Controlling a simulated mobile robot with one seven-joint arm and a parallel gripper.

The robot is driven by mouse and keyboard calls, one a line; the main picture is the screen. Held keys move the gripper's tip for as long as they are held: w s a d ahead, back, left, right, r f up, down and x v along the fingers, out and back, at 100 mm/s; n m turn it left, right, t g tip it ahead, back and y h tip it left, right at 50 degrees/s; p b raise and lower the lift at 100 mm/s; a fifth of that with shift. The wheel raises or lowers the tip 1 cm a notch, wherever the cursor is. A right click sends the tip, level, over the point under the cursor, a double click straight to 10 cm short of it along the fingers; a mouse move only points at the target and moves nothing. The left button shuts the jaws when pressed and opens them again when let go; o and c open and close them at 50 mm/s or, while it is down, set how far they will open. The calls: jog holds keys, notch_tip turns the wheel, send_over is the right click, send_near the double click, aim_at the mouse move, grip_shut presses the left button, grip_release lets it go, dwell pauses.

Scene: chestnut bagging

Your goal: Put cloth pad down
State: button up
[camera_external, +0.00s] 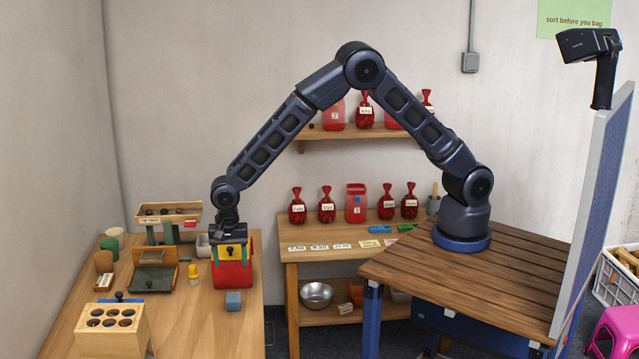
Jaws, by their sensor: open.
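My gripper (229,228) points down at the top of a red and yellow box (233,274) on the left wooden table. It is open, but its fingertips are small and dark, and I cannot tell whether they touch the box. A small blue block-like piece (233,300), possibly the cloth pad, lies on the table just in front of the box. It is apart from my gripper. I cannot make out for certain which thing is the cloth pad. Anything between the fingers is too small to tell.
A wooden scale-like stand (168,218), a dark tray (153,279), a yellow bottle (193,273) and a wooden block with holes (112,322) stand left of the box. Red bags (298,208) line a bench (345,236) behind. Bare tabletop (200,325) shows at the front.

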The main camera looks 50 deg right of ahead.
jog(key=w+d+r+n+y, duration=0.1)
jog(key=w+d+r, duration=0.2)
jog(key=d+r, duration=0.55)
jog(key=w+d+r+n, duration=0.1)
jog(key=w+d+r, duration=0.2)
jog(key=d+r, duration=0.55)
jog(key=s+d+r+n+t, duration=0.1)
jog(key=d+r, duration=0.4)
jog(key=d, duration=0.3)
jog(key=s+d+r+n+t, duration=0.1)
jog(key=d+r, duration=0.4)
jog(key=d, duration=0.3)
jog(key=s+d+r+n+t, duration=0.15)
jog(key=s+d+r, duration=0.25)
jog(key=s+d, duration=0.6)
jog(key=s+d+r+n, duration=0.2)
jog(key=s+d+r, duration=0.35)
jog(key=d, duration=0.75)
jog(key=s+d+f+n+t+h, duration=0.1)
jog(key=s+d+f, duration=0.1)
jog(key=s+d, duration=0.3)
jog(key=s, duration=0.4)
jog(key=shift+f, duration=0.35)
